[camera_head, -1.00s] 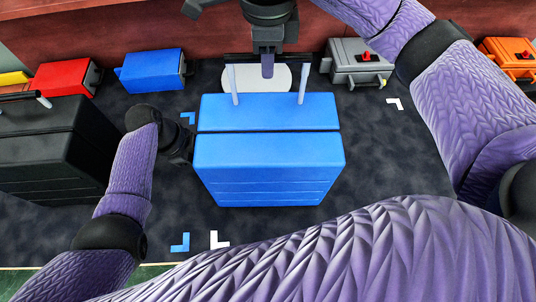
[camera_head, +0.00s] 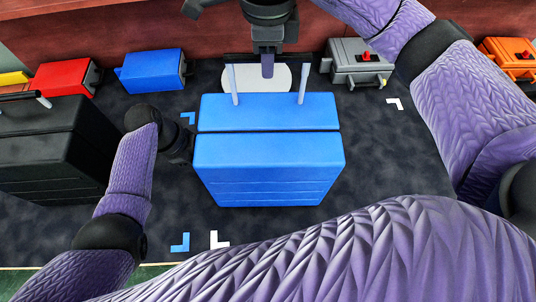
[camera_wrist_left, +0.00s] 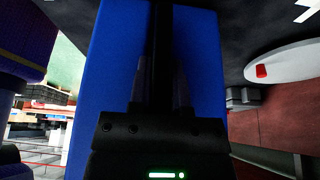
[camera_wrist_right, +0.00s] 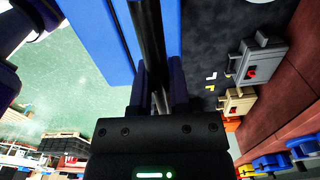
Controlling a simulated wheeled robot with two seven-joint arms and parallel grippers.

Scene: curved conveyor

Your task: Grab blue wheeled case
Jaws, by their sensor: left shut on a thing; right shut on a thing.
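The blue wheeled case (camera_head: 268,165) stands in the middle of the head view on the dark floor, with two pale handle posts rising at its far side. My right gripper (camera_head: 267,68) is at the top handle between the posts and is shut on it. The right wrist view shows a dark bar (camera_wrist_right: 150,40) between its fingers, with the blue case at the left. My left gripper (camera_head: 182,145) is against the case's left side. In the left wrist view it is shut on a dark bar (camera_wrist_left: 161,50) in front of the blue face; its fingertips are partly hidden.
A black case (camera_head: 50,155) stands close on the left. A small blue case (camera_head: 152,70), a red case (camera_head: 66,77), a grey case (camera_head: 357,62) and an orange case (camera_head: 508,57) line the reddish wall. Open dark floor lies right of the blue wheeled case.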

